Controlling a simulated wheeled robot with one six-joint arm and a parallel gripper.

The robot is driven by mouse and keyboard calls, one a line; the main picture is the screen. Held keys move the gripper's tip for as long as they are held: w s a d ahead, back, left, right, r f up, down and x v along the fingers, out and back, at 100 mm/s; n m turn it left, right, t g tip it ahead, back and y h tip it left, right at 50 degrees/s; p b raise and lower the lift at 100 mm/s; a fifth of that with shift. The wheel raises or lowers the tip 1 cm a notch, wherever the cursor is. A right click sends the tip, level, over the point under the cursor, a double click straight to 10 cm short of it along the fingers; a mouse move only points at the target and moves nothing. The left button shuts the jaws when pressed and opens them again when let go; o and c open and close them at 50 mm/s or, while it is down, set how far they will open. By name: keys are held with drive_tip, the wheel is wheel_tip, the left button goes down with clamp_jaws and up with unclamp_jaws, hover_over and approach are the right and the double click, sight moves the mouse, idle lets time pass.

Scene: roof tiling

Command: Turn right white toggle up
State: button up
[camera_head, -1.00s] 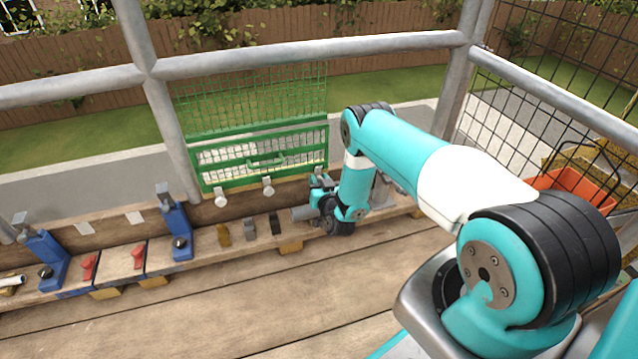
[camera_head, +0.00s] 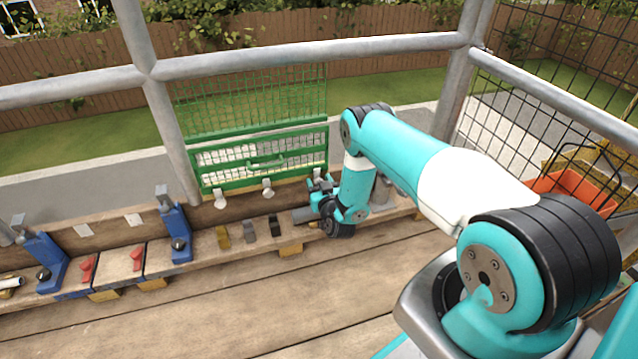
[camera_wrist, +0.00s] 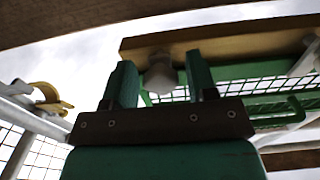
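The right white toggle (camera_head: 267,188) sits on the wooden beam just below the green mesh gate (camera_head: 228,184). A matching left white toggle (camera_head: 220,200) sits beside it. In the head view my gripper (camera_head: 320,184) is to the right of the right toggle, and its fingertips are hard to make out. In the wrist view my gripper (camera_wrist: 161,82) is open, with its two teal fingers apart. A white toggle (camera_wrist: 160,76), seemingly the right one, appears between the fingers. I cannot tell whether they touch it. Another white toggle (camera_wrist: 306,60) shows at the wrist view's right edge.
Several small levers, including a yellow one (camera_head: 223,236) and a black one (camera_head: 274,225), stand on the bench left of my gripper. Blue clamps (camera_head: 177,235) and red switches (camera_head: 137,257) stand further left. Metal rails (camera_head: 310,55) run behind. The plank floor (camera_head: 250,310) is clear.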

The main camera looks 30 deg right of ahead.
drive_tip(key=shift+s+a+r+p, duration=0.15)
drive_tip(key=shift+s+p, duration=0.3)
drive_tip(key=shift+s, duration=0.05)
drive_tip(key=p+v, duration=1.1)
drive_tip(key=v, duration=0.5)
drive_tip(key=shift+s, duration=0.2)
drive_tip(key=shift+w, duration=0.15)
